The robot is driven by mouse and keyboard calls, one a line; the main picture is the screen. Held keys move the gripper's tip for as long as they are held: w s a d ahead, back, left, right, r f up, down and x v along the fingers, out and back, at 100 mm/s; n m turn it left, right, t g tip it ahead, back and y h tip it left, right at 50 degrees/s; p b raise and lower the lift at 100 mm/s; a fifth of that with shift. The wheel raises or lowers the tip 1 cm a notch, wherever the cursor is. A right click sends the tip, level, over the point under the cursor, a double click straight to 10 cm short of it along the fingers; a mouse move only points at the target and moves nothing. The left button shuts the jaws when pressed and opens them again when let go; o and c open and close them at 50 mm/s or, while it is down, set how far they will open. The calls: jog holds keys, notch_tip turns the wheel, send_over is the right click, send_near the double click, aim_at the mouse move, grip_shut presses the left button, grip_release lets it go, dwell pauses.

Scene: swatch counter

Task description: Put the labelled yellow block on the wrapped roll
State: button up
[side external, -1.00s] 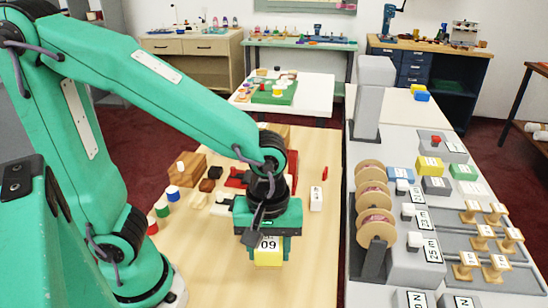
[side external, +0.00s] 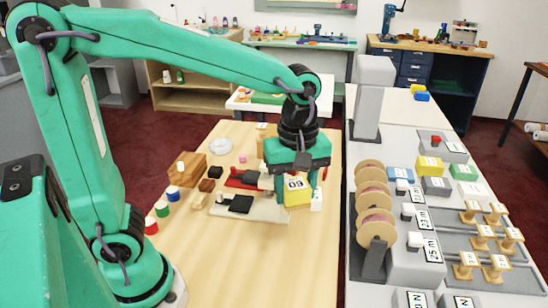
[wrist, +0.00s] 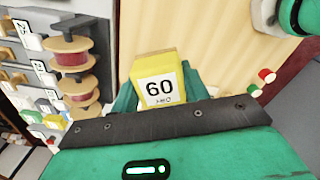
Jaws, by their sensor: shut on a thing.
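The labelled yellow block (side external: 297,196) is in my gripper (side external: 293,178), which is shut on it and holds it over the wooden table. I cannot tell for sure which thing is the wrapped roll. Pale rolls (side external: 538,131) lie at the far right edge.
The wooden table (side external: 235,270) is clear at the front. A board with a black part (side external: 240,204) and a wooden box (side external: 187,168) stand to the left. A white labelled block (side external: 317,200) is just right of the held block. The grey counter holds several labelled blocks, including another yellow one (side external: 429,166).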

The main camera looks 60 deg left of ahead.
jog(key=w+a+n, duration=0.4)
jog(key=w+a, duration=0.3)
jog(key=a, duration=0.4)
jog(key=w+a+n, duration=0.3)
jog(key=w+a, duration=0.4)
jog(key=a, duration=0.4)
jog(key=s+a+f+n, duration=0.2)
jog(key=a+n, duration=0.4)
jog(key=a, duration=1.8)
notch_tip(320, 180, down, 5)
jog(key=shift+d+r, duration=0.1)
jog(key=shift+d, duration=0.05)
send_over(218, 146)
notch_tip(218, 146, down, 7)
jog(key=shift+s+f, duration=0.1)
jog(key=shift+f, duration=1.95)
